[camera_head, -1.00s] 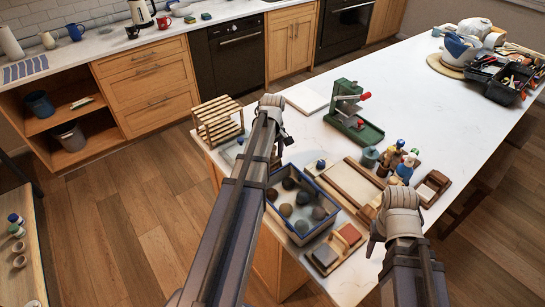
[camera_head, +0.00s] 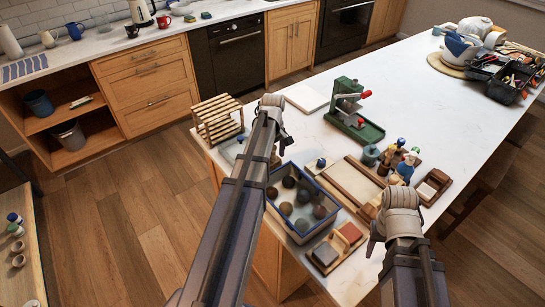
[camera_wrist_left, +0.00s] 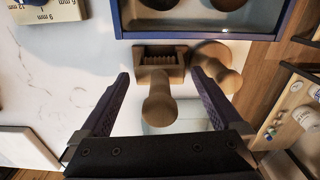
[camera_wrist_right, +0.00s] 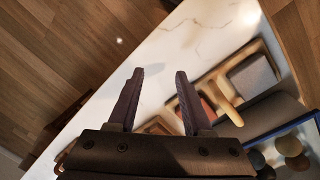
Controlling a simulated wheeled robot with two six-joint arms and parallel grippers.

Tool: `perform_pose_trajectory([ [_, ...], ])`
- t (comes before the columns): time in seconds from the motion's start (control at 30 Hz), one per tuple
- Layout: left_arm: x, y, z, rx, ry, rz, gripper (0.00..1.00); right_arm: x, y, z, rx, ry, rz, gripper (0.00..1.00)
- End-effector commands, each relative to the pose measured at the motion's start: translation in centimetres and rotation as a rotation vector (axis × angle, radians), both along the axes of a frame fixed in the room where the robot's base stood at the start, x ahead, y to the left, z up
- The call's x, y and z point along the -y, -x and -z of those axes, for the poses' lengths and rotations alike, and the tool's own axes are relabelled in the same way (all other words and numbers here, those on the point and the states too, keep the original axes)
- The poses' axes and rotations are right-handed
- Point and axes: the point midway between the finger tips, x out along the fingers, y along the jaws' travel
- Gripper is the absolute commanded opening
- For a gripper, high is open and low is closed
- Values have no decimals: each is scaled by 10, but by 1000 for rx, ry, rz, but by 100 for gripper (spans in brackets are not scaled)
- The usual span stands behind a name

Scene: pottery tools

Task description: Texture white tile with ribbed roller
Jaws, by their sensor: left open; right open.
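The ribbed roller (camera_wrist_left: 158,58) lies in a wooden frame below the blue-rimmed tray in the left wrist view. Its rounded wooden handle (camera_wrist_left: 158,105) points down between the fingers of my left gripper (camera_wrist_left: 160,82), which is open and not closed on it. The left gripper also shows in the head view (camera_head: 284,143), beyond the tray. My right gripper (camera_wrist_right: 160,72) is open and empty over the white tabletop. A pale grey tile (camera_wrist_right: 252,75) and a reddish tile (camera_wrist_right: 210,108) sit in a wooden holder beside it. I cannot tell which piece is the white tile.
A second wooden tool (camera_wrist_left: 215,65) stands close beside the roller. The blue-rimmed tray (camera_head: 268,208) holds several clay balls. A wooden board (camera_head: 352,183), bottles (camera_head: 406,165), a green press (camera_head: 356,123), a slatted rack (camera_head: 217,118) and a white slab (camera_head: 306,96) stand around.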

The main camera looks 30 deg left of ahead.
Motion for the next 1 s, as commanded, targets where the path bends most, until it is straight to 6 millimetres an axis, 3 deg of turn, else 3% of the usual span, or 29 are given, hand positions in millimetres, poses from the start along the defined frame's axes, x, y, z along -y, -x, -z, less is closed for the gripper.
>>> perform_pose_trajectory([
  [0.27, 0, 0, -10, 0, 0, 0, 100, 0, 0, -10, 0, 0, 0, 50],
  [0.8, 0, 0, -74, 0, 0, 0, 100, 0, 0, -74, 0, -1, 4, 50],
  [1.0, 0, 0, -79, 0, 0, 0, 100, 0, 0, -79, 0, -2, 6, 50],
])
